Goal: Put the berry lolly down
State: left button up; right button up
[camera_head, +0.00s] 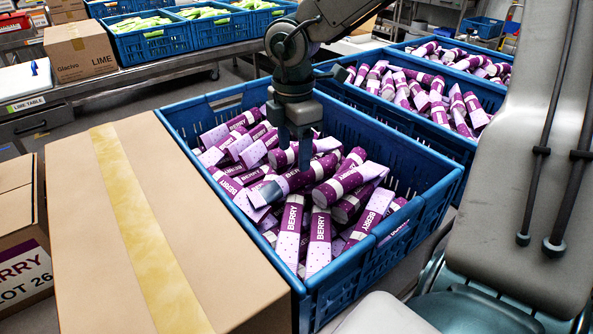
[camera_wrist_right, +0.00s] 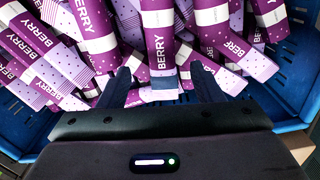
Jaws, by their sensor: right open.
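Purple and white berry lollies fill a blue crate (camera_head: 185,118) in a loose heap. My right gripper (camera_head: 294,150) points down over the heap, open, its fingertips close to the uppermost lollies. One berry lolly (camera_head: 312,176) lies on top of the pile just under the fingers, tilted. My left gripper is not in view.
A big cardboard box (camera_head: 90,230) stands against the crate's left side. A second blue crate of berry lollies (camera_head: 425,130) stands behind to the right. Blue crates of lime lollies (camera_head: 150,42) and a LIME box (camera_head: 80,52) sit on the far table.

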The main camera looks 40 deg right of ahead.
aim_at(296, 171)
jog(key=shift+f, duration=0.25)
jog(key=f, duration=0.3)
jog(key=shift+s+d+f, duration=0.2)
jog(key=shift+d+f, duration=0.05)
jog(key=shift+f, duration=0.6)
jog(key=c, duration=1.1)
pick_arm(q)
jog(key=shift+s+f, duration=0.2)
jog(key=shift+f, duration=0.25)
pick_arm(e)
jog(key=shift+w+r, duration=0.1)
jog(key=shift+r, duration=0.1)
